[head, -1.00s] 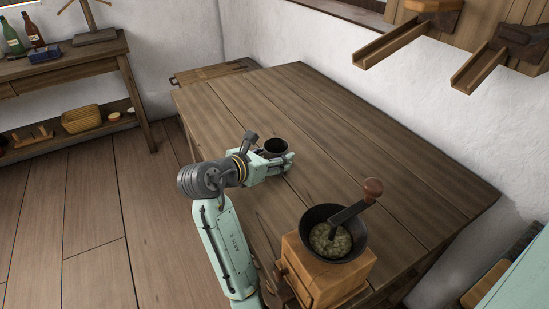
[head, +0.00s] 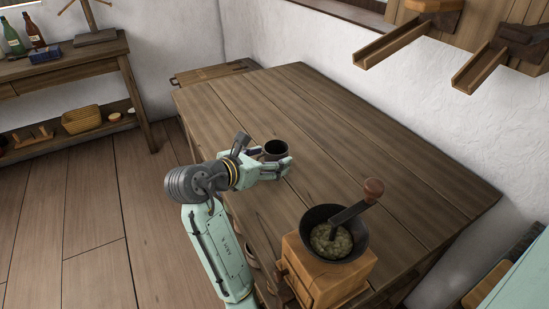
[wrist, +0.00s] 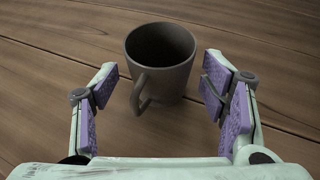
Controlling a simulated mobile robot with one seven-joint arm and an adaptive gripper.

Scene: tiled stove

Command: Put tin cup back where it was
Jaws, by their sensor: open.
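The tin cup (head: 275,151) is dark grey and stands upright on the wooden table (head: 330,125), near its left side. In the wrist view the cup (wrist: 165,60) stands between and a little beyond my fingertips, with its handle turned toward me and slightly left. My gripper (head: 284,165) is beside the cup at table level. In the wrist view the two purple-padded fingers of my gripper (wrist: 160,88) are spread wide, with gaps on both sides of the cup. The cup's inside is dark and looks empty.
A wooden grinder (head: 328,265) with a dark bowl and a crank stands at the table's near edge. Two wooden chutes (head: 395,45) stick out from the right wall. A shelf (head: 60,72) with bottles stands at the left. The table's middle and far part are clear.

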